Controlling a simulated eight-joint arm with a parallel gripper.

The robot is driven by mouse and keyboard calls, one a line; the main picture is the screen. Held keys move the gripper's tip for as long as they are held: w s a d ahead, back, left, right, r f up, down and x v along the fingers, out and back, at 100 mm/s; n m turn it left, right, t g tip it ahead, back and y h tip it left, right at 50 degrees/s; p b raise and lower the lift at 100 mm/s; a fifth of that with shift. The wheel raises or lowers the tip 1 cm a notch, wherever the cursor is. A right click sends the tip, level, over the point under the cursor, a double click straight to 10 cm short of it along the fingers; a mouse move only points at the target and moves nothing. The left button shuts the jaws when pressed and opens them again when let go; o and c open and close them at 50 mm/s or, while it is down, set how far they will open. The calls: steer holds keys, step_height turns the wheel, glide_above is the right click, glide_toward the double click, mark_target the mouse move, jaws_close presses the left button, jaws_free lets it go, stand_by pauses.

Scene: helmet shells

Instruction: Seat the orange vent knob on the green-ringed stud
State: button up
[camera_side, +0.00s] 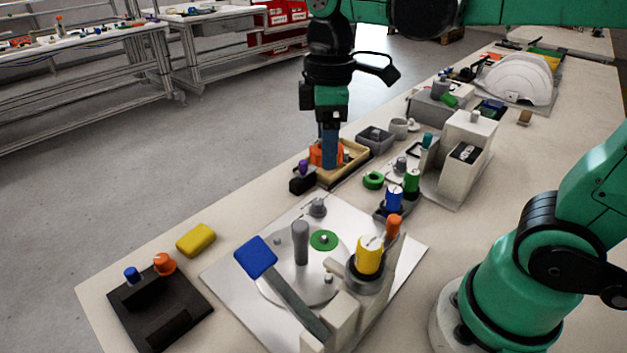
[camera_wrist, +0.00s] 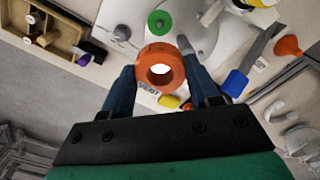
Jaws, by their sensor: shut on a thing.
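The orange vent knob (camera_wrist: 149,73) is a thick ring with a central hole, held between the two blue fingers of my gripper (camera_wrist: 163,82) in the wrist view. In the side view the knob (camera_side: 317,155) shows beside my blue fingers (camera_side: 329,158), near the wooden tray; its exact height above the tray is hard to judge. The green-ringed stud (camera_side: 325,239) is a small pale stud inside a flat green ring on the clear plate's round disc. It also shows in the wrist view (camera_wrist: 159,24), beyond the knob. My gripper is apart from the stud.
A grey post (camera_side: 300,243), a blue-ended lever (camera_side: 256,256) and a yellow cylinder (camera_side: 369,257) stand around the stud. The wooden tray (camera_side: 350,173) and a black block with a purple knob (camera_side: 302,180) are near my gripper. A yellow block (camera_side: 196,240) lies left of the plate.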

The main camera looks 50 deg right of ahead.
mark_target(324, 237)
step_height(324, 237, down, 16)
stand_by(0.6)
steer(key=o, duration=1.2)
steer(key=shift+f, duration=0.1)
steer(key=r+m+t, duration=0.1)
steer(key=r, duration=0.3)
steer(key=r+m+t, duration=0.1)
steer(key=r+m, duration=0.1)
steer(key=r, duration=0.2)
steer(key=d+r+m+t, duration=0.1)
steer(key=r, duration=0.3)
steer(key=shift+s+m+t, duration=0.4)
steer(key=m+t, duration=0.3)
steer(key=m, duration=0.1)
steer(key=shift+d, duration=0.25)
